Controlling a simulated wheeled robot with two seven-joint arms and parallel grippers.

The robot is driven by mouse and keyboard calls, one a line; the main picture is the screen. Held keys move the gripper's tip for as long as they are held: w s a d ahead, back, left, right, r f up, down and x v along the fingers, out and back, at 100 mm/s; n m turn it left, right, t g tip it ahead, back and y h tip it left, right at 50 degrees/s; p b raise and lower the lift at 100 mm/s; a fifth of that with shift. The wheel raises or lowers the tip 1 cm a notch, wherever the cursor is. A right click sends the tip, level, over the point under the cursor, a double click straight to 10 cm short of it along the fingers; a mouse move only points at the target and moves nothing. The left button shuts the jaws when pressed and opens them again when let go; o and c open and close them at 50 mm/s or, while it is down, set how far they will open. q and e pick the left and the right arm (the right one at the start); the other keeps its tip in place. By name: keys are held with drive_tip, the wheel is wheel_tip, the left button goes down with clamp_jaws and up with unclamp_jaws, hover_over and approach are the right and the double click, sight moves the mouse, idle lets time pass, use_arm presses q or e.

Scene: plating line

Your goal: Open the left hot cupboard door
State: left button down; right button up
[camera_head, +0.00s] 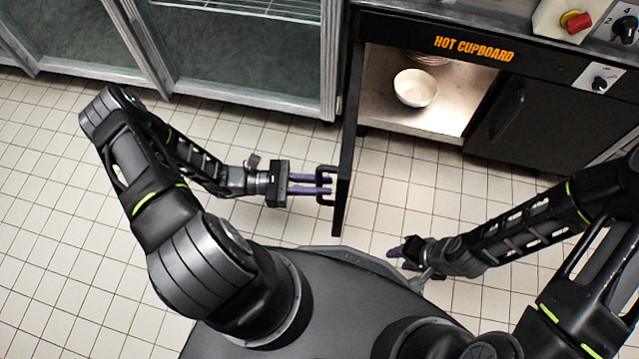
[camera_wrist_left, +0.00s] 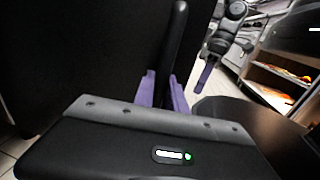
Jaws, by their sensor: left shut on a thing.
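The left hot cupboard door (camera_head: 342,180) stands swung out, seen nearly edge-on, roughly square to the cupboard front. My left gripper (camera_head: 326,186) is at the door's outer face, its purple fingers shut on the dark bar handle (camera_head: 327,174). In the left wrist view, the handle (camera_wrist_left: 180,45) runs between the purple fingers (camera_wrist_left: 165,90). The hot cupboard (camera_head: 475,50) shows a lit interior behind the open left side. My right gripper (camera_head: 400,252) hangs low over the floor, right of the door, touching nothing I can see; its finger gap is unclear.
A white bowl (camera_head: 416,88) stands inside the cupboard, with stacked plates (camera_head: 428,57) behind it. The right cupboard door (camera_head: 540,115) is shut. A glass-fronted cabinet (camera_head: 240,50) stands left of the open door. Tiled floor is clear around the left arm.

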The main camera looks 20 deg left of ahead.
use_arm(q)
drive_tip(key=c, duration=1.6)
unclamp_jaws()
drive_tip(key=shift+c, duration=0.2)
drive_tip(key=v, duration=0.8)
drive_tip(key=shift+p, duration=0.3)
drive_tip(key=shift+d, duration=0.1)
